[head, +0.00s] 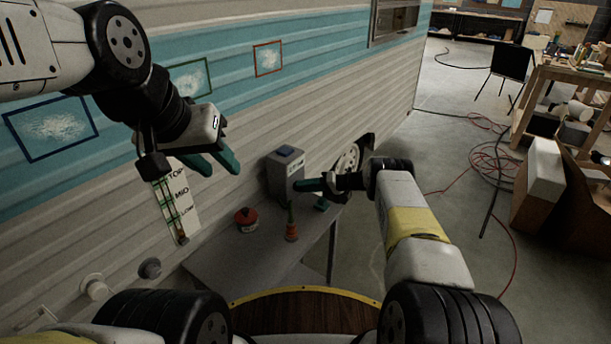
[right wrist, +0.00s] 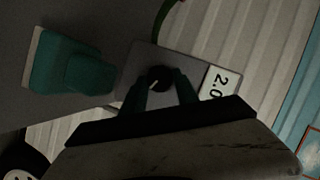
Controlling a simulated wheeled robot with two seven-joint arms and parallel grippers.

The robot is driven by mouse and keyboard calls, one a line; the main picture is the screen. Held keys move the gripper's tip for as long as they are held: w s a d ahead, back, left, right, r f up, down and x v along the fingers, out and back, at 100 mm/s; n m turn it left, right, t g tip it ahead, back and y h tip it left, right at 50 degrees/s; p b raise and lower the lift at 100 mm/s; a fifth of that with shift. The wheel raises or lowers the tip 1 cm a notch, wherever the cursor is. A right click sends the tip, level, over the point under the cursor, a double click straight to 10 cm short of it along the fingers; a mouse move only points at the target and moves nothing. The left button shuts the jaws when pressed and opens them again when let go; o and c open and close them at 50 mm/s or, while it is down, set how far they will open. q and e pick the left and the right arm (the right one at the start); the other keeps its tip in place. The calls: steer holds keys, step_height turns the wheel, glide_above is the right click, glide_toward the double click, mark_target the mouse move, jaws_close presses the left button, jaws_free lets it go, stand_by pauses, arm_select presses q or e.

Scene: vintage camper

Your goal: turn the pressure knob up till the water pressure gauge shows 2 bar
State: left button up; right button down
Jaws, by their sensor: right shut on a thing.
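A grey box (head: 280,180) stands on the grey table against the camper wall. In the right wrist view a dark round knob (right wrist: 158,76) with a short white pointer mark sits on its grey face. My right gripper (head: 302,185) is at the box, its teal fingers (right wrist: 164,88) shut on the knob from both sides. Beside the knob a white plate or display (right wrist: 219,82) reads "2.0", turned sideways and partly covered by the gripper. I cannot tell whether it is the gauge. My left gripper (head: 222,163) is open and empty before the wall.
On the table (head: 225,255) stand a red round pot (head: 246,220) and an orange-red item (head: 291,232) with a green top. A teal block (head: 322,204) lies near the box; it also shows in the right wrist view (right wrist: 62,66). A TOP/MID/LOW sign (head: 184,205) hangs at left.

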steer(key=shift+w+r, duration=0.1)
steer(key=c, duration=0.9)
jaws_free()
steer(key=v, duration=0.7)
steer(key=shift+d+r, duration=0.1)
steer(key=shift+d, duration=0.3)
